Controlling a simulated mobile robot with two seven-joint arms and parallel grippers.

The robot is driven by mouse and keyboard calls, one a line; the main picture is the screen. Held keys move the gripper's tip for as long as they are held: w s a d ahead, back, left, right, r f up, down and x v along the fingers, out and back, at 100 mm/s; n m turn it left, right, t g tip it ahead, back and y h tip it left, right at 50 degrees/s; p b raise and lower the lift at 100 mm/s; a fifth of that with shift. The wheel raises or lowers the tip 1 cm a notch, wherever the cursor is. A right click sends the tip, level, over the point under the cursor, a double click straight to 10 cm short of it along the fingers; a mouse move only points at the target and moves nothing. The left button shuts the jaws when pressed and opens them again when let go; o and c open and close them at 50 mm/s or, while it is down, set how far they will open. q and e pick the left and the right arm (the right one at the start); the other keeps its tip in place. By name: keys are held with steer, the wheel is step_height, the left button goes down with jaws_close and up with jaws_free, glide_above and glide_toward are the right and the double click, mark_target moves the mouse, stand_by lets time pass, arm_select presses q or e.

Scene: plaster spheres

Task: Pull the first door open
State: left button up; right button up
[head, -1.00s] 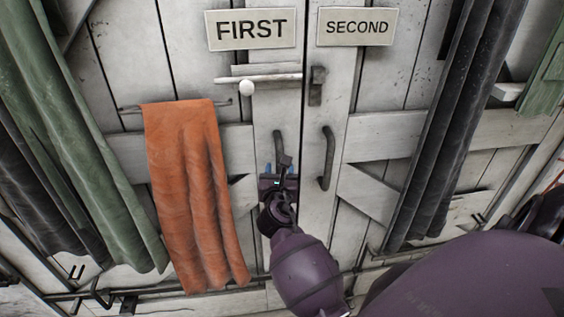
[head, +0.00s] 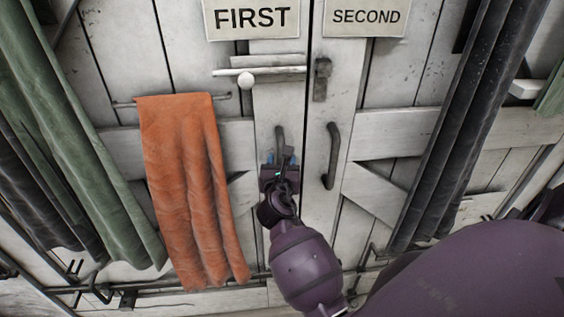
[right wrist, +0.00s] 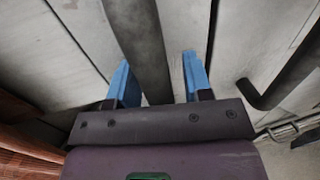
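The first door (head: 200,60), of worn white planks, is on the left under the FIRST sign (head: 250,18) and looks shut. Its dark upright handle (head: 279,136) shows above my right gripper (head: 278,162), which covers the lower part. In the right wrist view the handle (right wrist: 138,40) runs between the two blue fingers of the right gripper (right wrist: 157,75). The fingers are apart, with a gap at least on the right side of the handle. My left gripper is out of view.
The second door (head: 385,75) stands to the right with its own dark handle (head: 331,156). An orange cloth (head: 190,190) hangs left of my gripper. Dark curtains (head: 450,130) hang at the right.

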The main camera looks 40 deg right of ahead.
jaws_close()
